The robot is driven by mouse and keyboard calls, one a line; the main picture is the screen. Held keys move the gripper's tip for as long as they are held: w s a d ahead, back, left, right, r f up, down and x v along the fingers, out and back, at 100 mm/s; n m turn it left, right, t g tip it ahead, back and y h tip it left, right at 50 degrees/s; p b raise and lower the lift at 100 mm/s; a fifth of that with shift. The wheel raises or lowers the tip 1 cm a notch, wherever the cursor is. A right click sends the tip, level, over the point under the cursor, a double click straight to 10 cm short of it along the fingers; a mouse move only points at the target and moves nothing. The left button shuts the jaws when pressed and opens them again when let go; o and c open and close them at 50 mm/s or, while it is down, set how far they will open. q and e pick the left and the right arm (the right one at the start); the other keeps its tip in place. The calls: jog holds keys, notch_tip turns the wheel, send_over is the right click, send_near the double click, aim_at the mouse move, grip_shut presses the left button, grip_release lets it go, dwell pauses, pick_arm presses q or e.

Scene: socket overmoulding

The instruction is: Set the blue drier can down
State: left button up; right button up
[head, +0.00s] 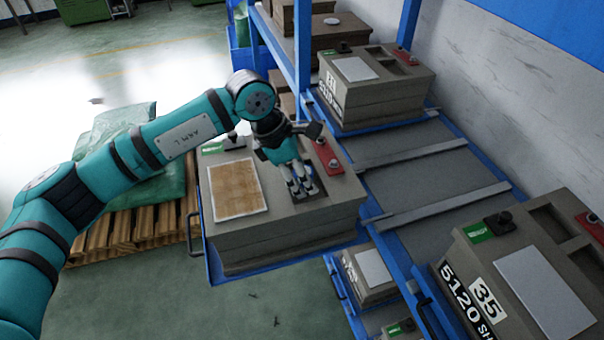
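My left gripper (302,190) points down over the top of a grey-brown box-shaped mould (285,232) that sits on a pulled-out blue drawer. Its fingertips are at a dark recess (317,188) in the mould's top, beside a red plate (328,156). I cannot make out a blue drier can; the fingers and their small size hide what is between them. Whether the fingers are shut on something or apart is unclear. A brown sheet (238,188) lies on the mould's left part. My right gripper is not in view.
Another mould (375,95) stands on the blue rack behind, and one marked 5120 (510,275) stands at lower right. The rack shelf (420,165) between them is bare. A blue upright (303,50) rises behind my gripper. A wooden pallet (100,235) with green wrapping lies left.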

pick_arm(q)
jog(key=shift+o, duration=1.2)
jog(key=shift+r, duration=0.25)
jog(key=shift+a+r, duration=0.2)
jog(key=shift+r, duration=0.1)
jog(key=b+v, duration=0.2)
jog(key=v, duration=0.9)
jog(key=shift+r, duration=0.1)
